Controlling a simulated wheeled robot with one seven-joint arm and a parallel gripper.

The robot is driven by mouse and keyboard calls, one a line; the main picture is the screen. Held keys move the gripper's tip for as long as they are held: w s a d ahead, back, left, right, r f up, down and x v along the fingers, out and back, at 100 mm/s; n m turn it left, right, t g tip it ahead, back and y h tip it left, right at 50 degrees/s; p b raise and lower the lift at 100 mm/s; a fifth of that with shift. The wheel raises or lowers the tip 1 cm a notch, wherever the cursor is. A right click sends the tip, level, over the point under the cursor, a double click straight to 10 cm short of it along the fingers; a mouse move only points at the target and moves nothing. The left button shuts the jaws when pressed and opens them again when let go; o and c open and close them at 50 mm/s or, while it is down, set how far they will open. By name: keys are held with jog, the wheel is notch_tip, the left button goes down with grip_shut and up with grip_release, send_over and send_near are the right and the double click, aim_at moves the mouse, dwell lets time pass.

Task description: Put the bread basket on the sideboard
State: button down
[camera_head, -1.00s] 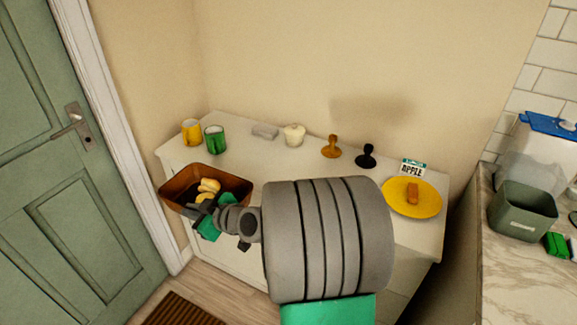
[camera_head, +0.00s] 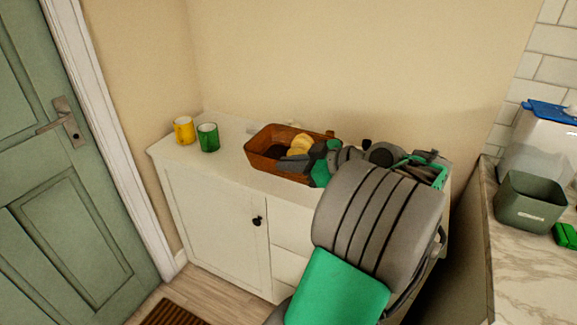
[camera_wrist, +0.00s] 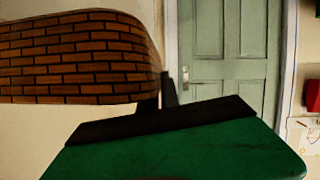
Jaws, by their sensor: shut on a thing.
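The bread basket (camera_head: 268,158) is a brown open container with bread rolls (camera_head: 300,146) in it. My gripper (camera_head: 300,163) is shut on the basket's near right side. The basket is over the back middle of the white sideboard (camera_head: 228,170) in the head view; I cannot tell whether it touches the top. In the wrist view the basket's woven, brick-patterned side (camera_wrist: 75,58) fills the upper left, with the dark jaws (camera_wrist: 160,100) at its right end. My arm hides the right part of the sideboard top.
A yellow mug (camera_head: 184,130) and a green mug (camera_head: 208,138) stand at the sideboard's left end. A grey-green bin (camera_head: 528,205) and a clear container with a blue lid (camera_head: 545,140) stand on the marble counter (camera_head: 530,265) at right. A green door (camera_head: 65,180) is at left.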

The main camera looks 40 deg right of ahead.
jog(key=w+d+f, duration=0.1)
jog(key=w, duration=0.1)
jog(key=w+d+f, duration=0.1)
jog(key=w+d, duration=0.1)
jog(key=w, duration=0.1)
jog(key=w+d+f, duration=0.2)
jog(key=shift+w+b, duration=0.2)
jog(key=shift+b, duration=0.15)
jog(key=w+d+f, duration=0.1)
jog(key=w+f, duration=0.1)
jog(key=f, duration=0.1)
jog(key=w+d+f, duration=0.1)
jog(key=f, duration=0.1)
jog(key=shift+w+d+f, duration=0.2)
jog(key=shift+w+d, duration=0.05)
jog(key=shift+d, duration=0.05)
notch_tip(320, 180, down, 4)
jog(key=shift+w+d+r, duration=0.15)
jog(key=shift+r, duration=0.1)
jog(key=c, duration=2)
grip_release()
jog(key=shift+f, duration=0.2)
jog(key=shift+c, duration=0.2)
jog(key=o, duration=0.5)
jog(key=shift+c, duration=0.2)
jog(key=shift+r, duration=0.1)
